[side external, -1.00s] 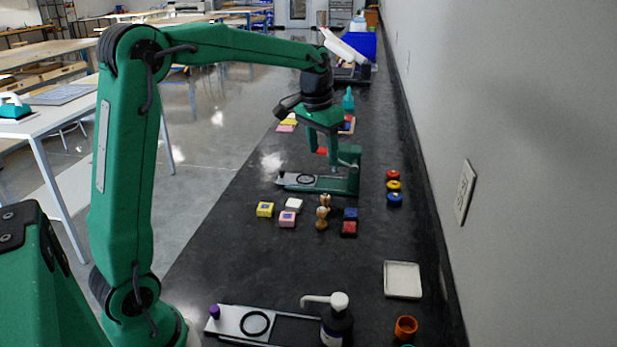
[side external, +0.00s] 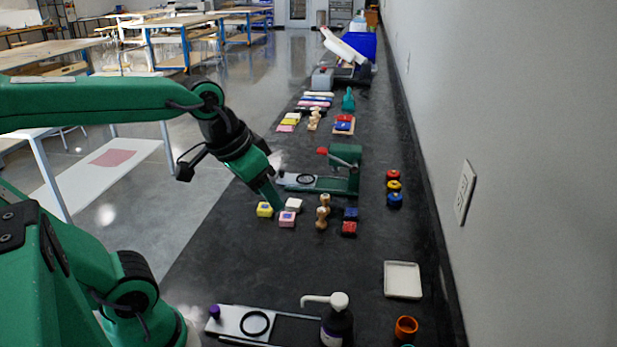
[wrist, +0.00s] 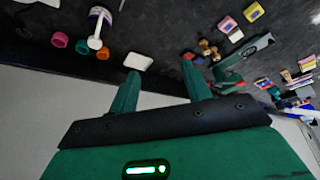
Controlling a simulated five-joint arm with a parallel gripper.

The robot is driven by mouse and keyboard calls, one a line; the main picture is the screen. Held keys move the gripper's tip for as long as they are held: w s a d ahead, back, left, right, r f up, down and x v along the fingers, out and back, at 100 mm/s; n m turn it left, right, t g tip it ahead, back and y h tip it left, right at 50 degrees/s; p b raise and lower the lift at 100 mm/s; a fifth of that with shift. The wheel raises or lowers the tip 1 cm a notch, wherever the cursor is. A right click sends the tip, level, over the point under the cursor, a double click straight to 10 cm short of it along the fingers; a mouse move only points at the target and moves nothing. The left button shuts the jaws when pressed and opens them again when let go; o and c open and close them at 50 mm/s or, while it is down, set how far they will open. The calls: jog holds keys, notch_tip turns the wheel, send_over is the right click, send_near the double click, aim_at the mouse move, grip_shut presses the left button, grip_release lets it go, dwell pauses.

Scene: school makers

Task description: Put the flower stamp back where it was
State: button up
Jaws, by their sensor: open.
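My gripper (side external: 277,203) is open and empty, angled down beside the yellow and pink blocks in the side view. Its two fingers stand apart in the wrist view (wrist: 160,70). Two wooden-handled stamps (side external: 322,212) stand close together right of the gripper; they also show, small, in the wrist view (wrist: 208,49). Another wooden stamp (side external: 313,121) stands farther back, beside stacked coloured pads. No stamp's printing face shows, so I cannot tell which is the flower stamp.
A yellow block (side external: 264,210), a pink block (side external: 287,219) and a white block (side external: 293,204) lie near my gripper. Behind is a green press (side external: 347,173). A white tray (side external: 402,280), pump bottle (side external: 337,325) and orange cup (side external: 405,327) stand nearer.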

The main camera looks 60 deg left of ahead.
jog(key=shift+s+d+f, duration=0.25)
jog(key=shift+s+f, duration=0.25)
jog(key=shift+s, duration=0.3)
jog(key=shift+s+d+f, duration=0.2)
jog(key=shift+s+f, duration=0.3)
jog(key=shift+s, duration=0.3)
